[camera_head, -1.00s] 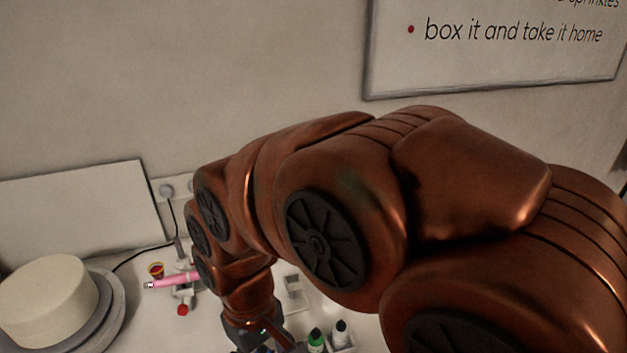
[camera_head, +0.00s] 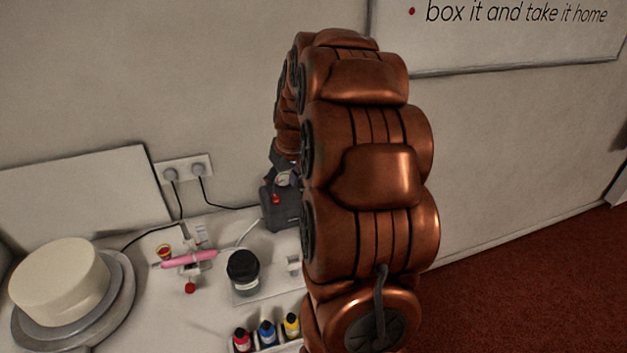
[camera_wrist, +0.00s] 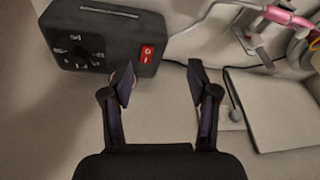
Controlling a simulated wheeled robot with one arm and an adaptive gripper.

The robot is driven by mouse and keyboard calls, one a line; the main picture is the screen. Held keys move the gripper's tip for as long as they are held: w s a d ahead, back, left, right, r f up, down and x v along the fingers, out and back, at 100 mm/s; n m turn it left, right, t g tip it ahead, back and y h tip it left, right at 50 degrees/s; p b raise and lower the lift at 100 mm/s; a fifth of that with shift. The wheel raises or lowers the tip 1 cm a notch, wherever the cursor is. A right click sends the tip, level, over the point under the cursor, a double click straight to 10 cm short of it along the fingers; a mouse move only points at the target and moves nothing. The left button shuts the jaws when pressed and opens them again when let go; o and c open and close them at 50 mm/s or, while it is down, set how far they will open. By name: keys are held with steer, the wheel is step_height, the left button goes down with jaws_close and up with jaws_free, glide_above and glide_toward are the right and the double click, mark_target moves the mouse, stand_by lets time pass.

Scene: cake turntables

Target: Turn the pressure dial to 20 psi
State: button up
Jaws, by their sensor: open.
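The dark grey compressor box (camera_head: 283,210) stands against the wall, left of my arm. In the wrist view the box (camera_wrist: 118,28) fills the upper left. Its dark dial (camera_wrist: 82,53) has white marks around it, too small to read; I cannot tell its setting. A red switch (camera_wrist: 147,54) sits on the same face, right of the dial. My gripper (camera_wrist: 162,76) is open and empty. Its left finger overlaps the box's lower edge near the switch, and the dial lies left of both fingers. In the head view my gripper (camera_head: 284,164) is just above the box, partly hidden.
A pink airbrush (camera_head: 190,258) rests on a stand, with a dark-lidded jar (camera_head: 243,268) beside it. Colour bottles (camera_head: 266,332) stand in front. A white cake (camera_head: 60,283) sits on a turntable (camera_head: 118,305) at left. Two plugs and cables (camera_head: 186,172) are at the wall.

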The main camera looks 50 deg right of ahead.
steer(key=d+f+m+t+h, duration=0.1)
steer(key=d+f, duration=0.2)
steer(key=d, duration=1.2)
steer(key=shift+w+p+x, duration=0.15)
steer(key=shift+p+x, duration=0.55)
steer(key=shift+x, duration=1.2)
steer(key=shift+w+p+x, duration=0.15)
steer(key=shift+p+x, duration=0.55)
steer(key=shift+x, duration=1.2)
steer(key=shift+r, duration=0.15)
jaws_close()
